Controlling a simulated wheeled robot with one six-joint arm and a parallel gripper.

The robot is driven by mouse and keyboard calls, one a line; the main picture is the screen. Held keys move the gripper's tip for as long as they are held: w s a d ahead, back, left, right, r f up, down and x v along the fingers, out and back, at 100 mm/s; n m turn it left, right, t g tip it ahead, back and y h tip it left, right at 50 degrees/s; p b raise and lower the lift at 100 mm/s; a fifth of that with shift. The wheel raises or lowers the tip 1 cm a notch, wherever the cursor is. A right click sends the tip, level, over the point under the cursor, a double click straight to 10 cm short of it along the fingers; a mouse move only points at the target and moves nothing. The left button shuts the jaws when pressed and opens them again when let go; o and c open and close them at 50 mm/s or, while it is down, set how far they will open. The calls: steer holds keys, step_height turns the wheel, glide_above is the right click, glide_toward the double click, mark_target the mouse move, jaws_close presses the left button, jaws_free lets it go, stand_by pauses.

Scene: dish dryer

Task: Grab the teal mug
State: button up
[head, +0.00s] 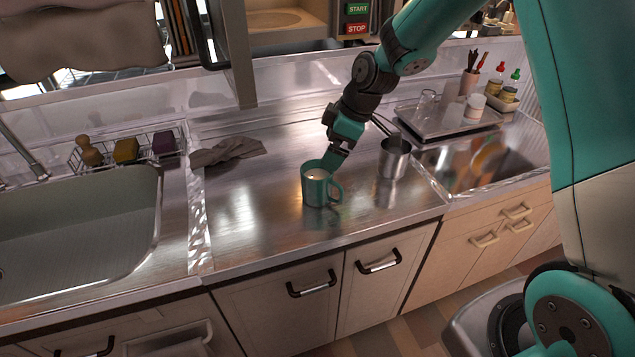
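The teal mug (316,191) stands upright on the steel counter, with its handle toward the right and something pale showing inside it. My gripper (334,158) points down at the mug's back right rim, its fingertips overlapping the rim in the picture. I cannot tell whether it touches the mug. The fingers are seen from the side and partly hidden by the mug, so their opening does not show.
A metal cup (394,160) with a utensil stands close to the right of the mug. A grey cloth (228,150) lies to the left, beside a sink (75,228). A tray (425,124) holds a glass and containers at the back right. The counter front is clear.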

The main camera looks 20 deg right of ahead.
mark_target(317, 172)
steer(key=shift+p+x, duration=0.85)
steer(key=shift+x, duration=3.55)
steer(key=shift+s+a+r, duration=0.1)
steer(key=shift+s+a, duration=0.05)
steer(key=c, duration=1.1)
steer(key=shift+r, duration=0.15)
step_height(317, 172, up, 19)
steer(key=b, duration=0.1)
steer(key=shift+r+b, duration=0.25)
steer(key=shift+b, duration=0.1)
